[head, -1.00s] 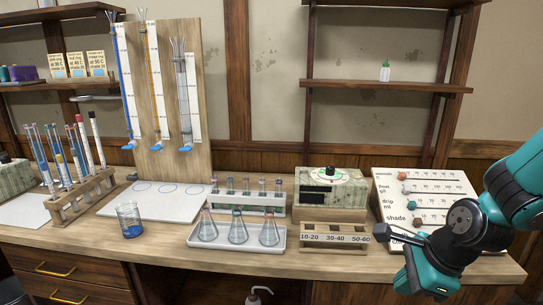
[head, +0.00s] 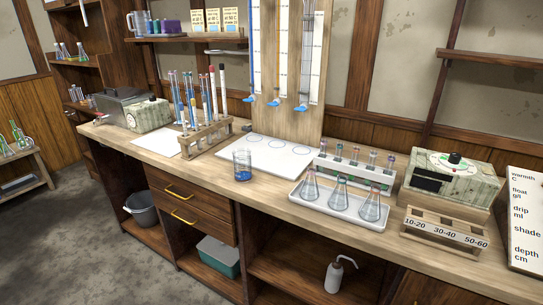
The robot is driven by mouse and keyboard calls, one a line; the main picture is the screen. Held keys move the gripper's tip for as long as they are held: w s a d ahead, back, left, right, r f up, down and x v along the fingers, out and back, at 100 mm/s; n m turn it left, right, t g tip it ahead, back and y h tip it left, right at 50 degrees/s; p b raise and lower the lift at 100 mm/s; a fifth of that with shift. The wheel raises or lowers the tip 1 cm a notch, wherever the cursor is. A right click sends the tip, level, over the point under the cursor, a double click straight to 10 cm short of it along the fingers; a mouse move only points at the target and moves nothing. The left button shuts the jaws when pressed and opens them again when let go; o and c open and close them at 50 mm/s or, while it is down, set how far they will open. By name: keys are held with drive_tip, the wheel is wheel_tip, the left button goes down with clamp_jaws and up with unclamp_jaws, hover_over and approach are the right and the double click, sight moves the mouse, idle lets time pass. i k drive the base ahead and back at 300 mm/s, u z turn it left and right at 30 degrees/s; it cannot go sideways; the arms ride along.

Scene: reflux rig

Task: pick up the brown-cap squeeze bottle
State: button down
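A white squeeze bottle (head: 335,275) with a bent spout stands upright on the low shelf under the bench, at the bottom of the head view. Its cap is too small for me to tell its colour surely. No other squeeze bottle shows in this view. My gripper is out of the picture.
The wooden bench (head: 270,197) runs across above the bottle, and its front edge overhangs the open shelf (head: 285,270). A teal bin (head: 219,256) stands left of the bottle and a grey bucket (head: 141,209) farther left. A white tray of flasks (head: 342,210) sits on the bench. Open floor lies at left.

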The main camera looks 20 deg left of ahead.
sight(335, 273)
drive_tip(key=u, duration=2.25)
drive_tip(key=i, duration=2)
drive_tip(key=z, duration=3.1)
